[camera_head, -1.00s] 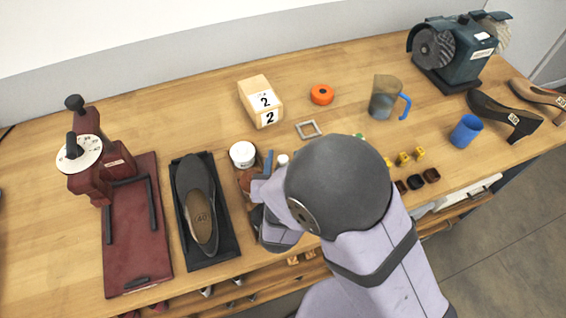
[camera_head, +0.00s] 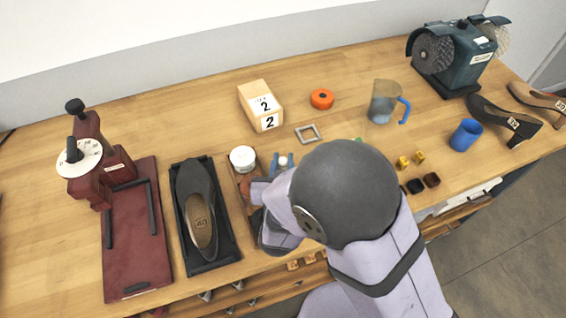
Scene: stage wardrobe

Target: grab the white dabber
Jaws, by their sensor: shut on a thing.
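The white dabber (camera_head: 283,162) shows as a small white top between the blue fingers of my gripper (camera_head: 282,161). The gripper is shut on it, one finger on each side. My wrist and forearm hide the lower part of the dabber, so I cannot tell whether it is raised from its place.
A white round jar (camera_head: 242,157) stands just left of my gripper in a wooden tray (camera_head: 233,186).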

